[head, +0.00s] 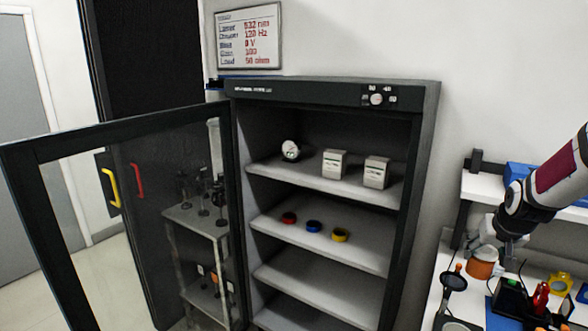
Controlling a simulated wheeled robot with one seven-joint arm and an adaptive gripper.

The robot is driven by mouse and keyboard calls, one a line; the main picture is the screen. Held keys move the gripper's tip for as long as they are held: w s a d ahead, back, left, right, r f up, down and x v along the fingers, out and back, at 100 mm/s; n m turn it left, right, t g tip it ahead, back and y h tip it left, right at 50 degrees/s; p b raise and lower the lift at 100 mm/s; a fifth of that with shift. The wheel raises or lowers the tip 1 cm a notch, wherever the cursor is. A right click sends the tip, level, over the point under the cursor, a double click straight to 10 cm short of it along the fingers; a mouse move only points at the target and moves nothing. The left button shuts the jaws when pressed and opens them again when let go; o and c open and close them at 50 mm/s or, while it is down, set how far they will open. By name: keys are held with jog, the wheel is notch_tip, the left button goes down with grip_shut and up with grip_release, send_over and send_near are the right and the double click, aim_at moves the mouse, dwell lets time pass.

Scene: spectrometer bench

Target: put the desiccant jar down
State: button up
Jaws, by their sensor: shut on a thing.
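The desiccant jar (481,269), orange with a paler top, is at the right of the head view. My gripper (487,252) comes down from the upper right and is shut on the jar. The jar is in front of the white bench (437,283), near its left side. I cannot tell whether the jar's base touches the bench. The gripper's fingers are small and partly hidden against the jar.
A dark cabinet (432,150) stands open, its glass door (118,128) swung left. Its shelves hold a round gauge (290,150), two white boxes (334,163) and three coloured rings (313,227). Lower shelves look bare. A black round-topped stand (453,282) and a red object (541,297) crowd the bench.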

jog(key=shift+w+d, duration=0.15)
jog(key=shift+w, duration=0.05)
jog(key=w+a+f+n+y+b, duration=0.1)
jog(key=a+f, duration=0.4)
jog(key=a, duration=0.6)
jog(key=w+a+f+n+y+b, duration=0.1)
jog(key=a+f, duration=0.4)
jog(key=a, duration=0.6)
jog(key=w+a+f+n+b, duration=0.1)
jog(key=a+f, duration=0.4)
jog(key=a, duration=0.6)
jog(key=shift+w+n+t+y, duration=0.3)
jog(key=shift+w+n+y, duration=0.15)
jog(key=shift+n, duration=0.65)
jog(key=shift+a, duration=0.15)
